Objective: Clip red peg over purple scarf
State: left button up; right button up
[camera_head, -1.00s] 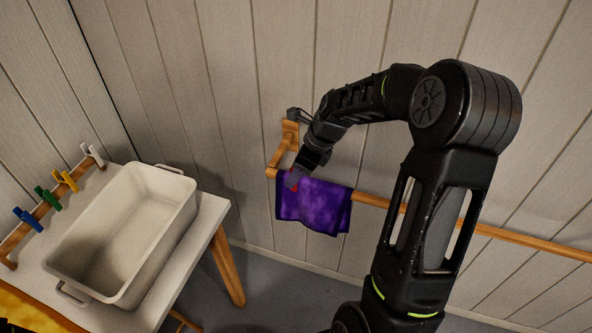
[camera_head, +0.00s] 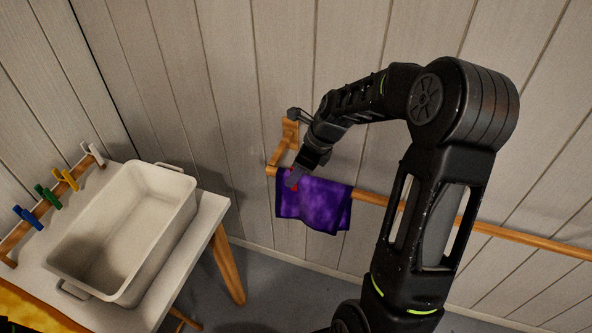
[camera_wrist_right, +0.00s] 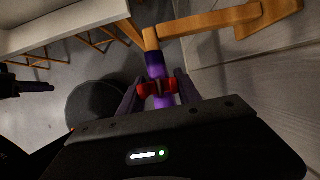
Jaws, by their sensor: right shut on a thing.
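The purple scarf (camera_head: 318,207) hangs folded over the wooden rail near its left end. My right gripper (camera_head: 293,180) is at the scarf's upper left, shut on the red peg (camera_head: 295,187). In the right wrist view, the red peg (camera_wrist_right: 157,89) sits between the two fingers of my right gripper (camera_wrist_right: 158,92). It lines up with the purple scarf (camera_wrist_right: 156,66) on the rail and overlaps it in the picture. I cannot tell whether the peg's jaws pinch the cloth.
The wooden rail (camera_head: 470,226) runs right along the plank wall from a bracket (camera_head: 290,135). At left, a white tub (camera_head: 183,205) stands on a white table (camera_head: 213,213). Blue, green, yellow and white pegs (camera_head: 66,179) sit on a wooden strip behind it.

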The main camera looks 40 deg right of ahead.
dwell(0.3)
jog(key=o, duration=1.4)
jog(key=v, duration=0.7)
jog(key=shift+s+d+r, duration=0.1)
jog(key=shift+r, duration=0.25)
jog(key=shift+f, duration=0.1)
